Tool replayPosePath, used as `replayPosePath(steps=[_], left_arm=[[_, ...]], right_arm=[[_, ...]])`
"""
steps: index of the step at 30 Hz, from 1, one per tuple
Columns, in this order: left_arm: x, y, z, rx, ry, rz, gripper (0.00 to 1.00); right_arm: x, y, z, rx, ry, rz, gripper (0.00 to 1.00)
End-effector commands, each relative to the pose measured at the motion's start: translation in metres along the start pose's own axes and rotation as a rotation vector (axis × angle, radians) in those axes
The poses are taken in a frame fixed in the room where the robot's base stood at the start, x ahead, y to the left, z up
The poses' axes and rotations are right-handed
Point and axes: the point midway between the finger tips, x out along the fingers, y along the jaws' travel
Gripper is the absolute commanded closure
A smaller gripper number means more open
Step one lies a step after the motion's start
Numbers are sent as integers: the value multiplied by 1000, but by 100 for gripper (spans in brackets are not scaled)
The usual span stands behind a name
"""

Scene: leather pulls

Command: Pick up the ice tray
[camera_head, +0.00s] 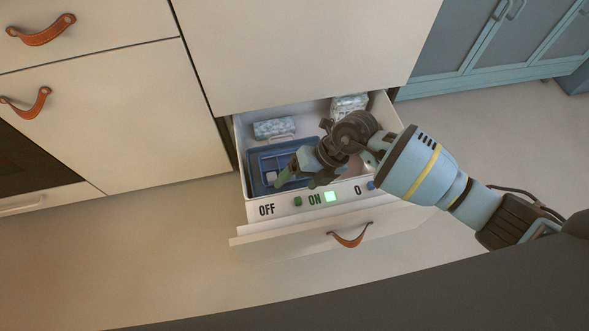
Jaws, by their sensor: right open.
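A blue tray with compartments, which looks like the ice tray (262,160), lies in the left front part of an open white drawer (241,166). My right gripper (298,181) is open, with its greenish fingers over the front right part of the tray. The gripper hides the tray's right side. I cannot tell whether the fingers touch the tray. My left gripper is not in view.
A pale blue patterned packet (273,128) lies behind the tray, and another packet (349,104) is at the drawer's back right. The drawer's front ledge carries OFF and ON labels and a lit green square (330,197). Cabinet fronts rise behind; the floor at left is clear.

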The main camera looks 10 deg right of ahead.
Motion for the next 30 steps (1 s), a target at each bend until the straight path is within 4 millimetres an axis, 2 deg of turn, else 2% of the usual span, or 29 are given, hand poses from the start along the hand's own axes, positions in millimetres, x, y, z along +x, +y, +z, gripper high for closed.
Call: replayPosePath(steps=[1,3,6,9,12,17,26,30], left_arm=[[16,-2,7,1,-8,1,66],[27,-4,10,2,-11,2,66],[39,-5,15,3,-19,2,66],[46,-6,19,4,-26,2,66],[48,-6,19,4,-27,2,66],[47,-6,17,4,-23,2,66],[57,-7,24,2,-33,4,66],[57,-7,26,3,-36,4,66]], right_arm=[[4,-29,21,-18,-18,-108,22],[-5,-57,44,-33,-47,-244,22],[-21,-88,71,-37,-87,-403,22],[-36,-106,89,-34,-119,-505,22],[-45,-113,97,-30,-136,-555,22],[-49,-114,98,-29,-141,-568,22],[-26,-127,101,-29,-137,-564,22],[-25,-127,102,-30,-139,-563,22]])
